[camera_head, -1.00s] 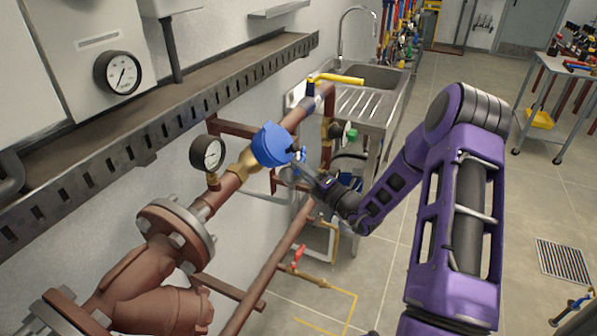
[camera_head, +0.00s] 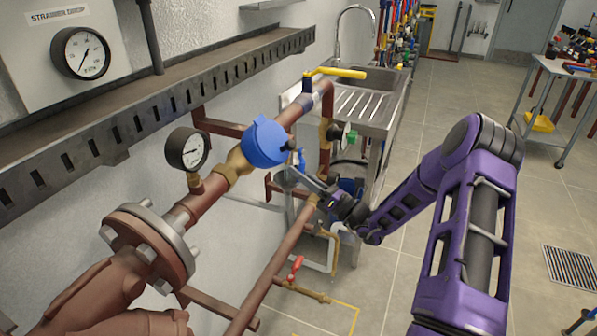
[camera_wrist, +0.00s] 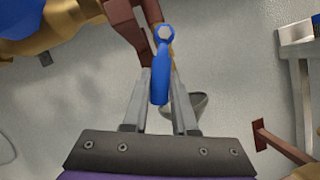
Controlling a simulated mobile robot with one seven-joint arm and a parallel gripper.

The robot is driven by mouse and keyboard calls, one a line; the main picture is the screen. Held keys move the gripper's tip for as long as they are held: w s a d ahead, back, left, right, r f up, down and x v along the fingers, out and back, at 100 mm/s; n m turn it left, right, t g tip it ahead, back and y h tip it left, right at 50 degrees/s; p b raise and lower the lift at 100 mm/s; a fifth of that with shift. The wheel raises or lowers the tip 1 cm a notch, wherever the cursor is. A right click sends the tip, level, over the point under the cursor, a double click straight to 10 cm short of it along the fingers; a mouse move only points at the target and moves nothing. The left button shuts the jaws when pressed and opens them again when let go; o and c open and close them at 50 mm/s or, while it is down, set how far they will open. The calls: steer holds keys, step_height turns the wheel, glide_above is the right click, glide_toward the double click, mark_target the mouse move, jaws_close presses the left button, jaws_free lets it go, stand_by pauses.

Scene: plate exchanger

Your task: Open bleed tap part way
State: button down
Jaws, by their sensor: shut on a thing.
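The bleed tap's small blue lever (camera_head: 300,160) sits beside the large blue round body (camera_head: 266,142) on the copper-brown pipe. In the wrist view the blue lever (camera_wrist: 160,85) points toward my palm, with a hex nut at its far end. My gripper (camera_head: 301,174) reaches the lever from the lower right. In the wrist view its two grey fingers (camera_wrist: 159,78) stand on either side of the lever and are shut on it. The lever's exact angle to its pipe is hard to tell.
A yellow-handled lever (camera_head: 336,72) is farther up the pipe, near the sink (camera_head: 350,95). A pressure gauge (camera_head: 187,149) stands left of the blue body. A red-handled valve (camera_head: 294,268) is below. Open floor (camera_head: 400,270) lies right of the pipework.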

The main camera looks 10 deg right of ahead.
steer(key=shift+w+d+f+n, duration=0.1)
steer(key=shift+w+d+n, duration=0.05)
steer(key=shift+n, duration=0.35)
steer(key=c, duration=1)
jaws_free()
steer(key=v, duration=1.7)
steer(key=shift+d+f, duration=0.15)
steer(key=shift+d, duration=0.05)
steer(key=shift+a+g, duration=0.1)
steer(key=shift+g, duration=0.2)
